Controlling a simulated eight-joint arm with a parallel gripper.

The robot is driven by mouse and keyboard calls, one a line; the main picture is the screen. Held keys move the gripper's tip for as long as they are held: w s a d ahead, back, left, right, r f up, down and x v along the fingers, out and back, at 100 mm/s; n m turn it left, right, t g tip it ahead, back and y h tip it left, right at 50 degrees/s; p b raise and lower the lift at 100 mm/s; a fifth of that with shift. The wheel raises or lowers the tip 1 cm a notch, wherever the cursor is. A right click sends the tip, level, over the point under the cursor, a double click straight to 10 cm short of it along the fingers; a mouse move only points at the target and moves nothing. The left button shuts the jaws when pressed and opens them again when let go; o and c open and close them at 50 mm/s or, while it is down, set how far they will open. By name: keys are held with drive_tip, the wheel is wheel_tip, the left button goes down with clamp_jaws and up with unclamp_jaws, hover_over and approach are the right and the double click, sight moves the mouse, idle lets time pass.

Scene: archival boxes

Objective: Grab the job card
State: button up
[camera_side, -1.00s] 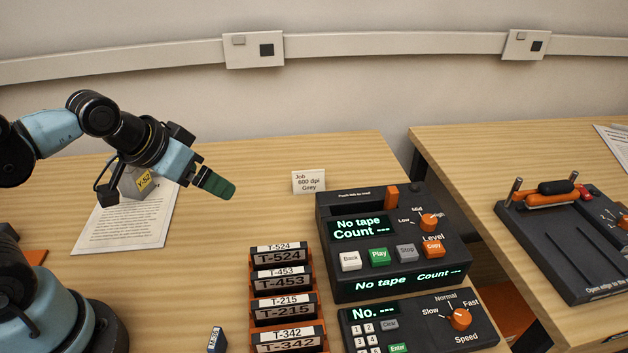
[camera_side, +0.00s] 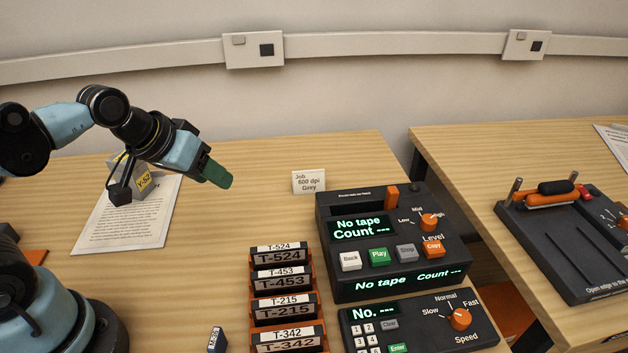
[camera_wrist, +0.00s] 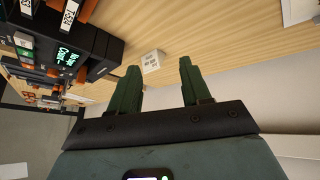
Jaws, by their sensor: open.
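The job card (camera_side: 308,182) is a small white card reading "Job 600 dpi Grey". It stands upright on the wooden table behind the tape machine. In the wrist view the card (camera_wrist: 152,61) shows beyond the fingertips, nearer the left finger. My gripper (camera_side: 222,178) has green fingers and is in the air to the left of the card, clear of it. In the wrist view my gripper (camera_wrist: 159,66) is open, with nothing between its fingers.
The black tape machine (camera_side: 393,262) stands right in front of the card. A rack of labelled tapes (camera_side: 283,300) is left of the machine. A printed sheet (camera_side: 112,222) and a grey block labelled Y-52 (camera_side: 147,186) lie at left. The table left of the card is clear.

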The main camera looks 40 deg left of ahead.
drive_tip(key=w+f+n+h, duration=0.2)
drive_tip(key=w+n+h, duration=0.2)
drive_tip(key=w+n, duration=0.6)
drive_tip(key=n+t+h, duration=0.3)
drive_tip(key=n+h, duration=0.2)
drive_tip(key=n, duration=1)
approach(308, 180)
drive_tip(key=w, duration=0.3)
drive_tip(key=shift+d, duration=0.4)
drive_tip(key=shift+d+r+x, duration=0.15)
drive_tip(key=shift+x, duration=1.25)
drive_tip(key=shift+d+r+x, duration=0.15)
drive_tip(key=shift+r+x, duration=0.05)
drive_tip(key=shift+x, duration=1.15)
drive_tip(key=shift+s, duration=0.15)
drive_tip(key=shift+c, duration=0.4)
clamp_jaws()
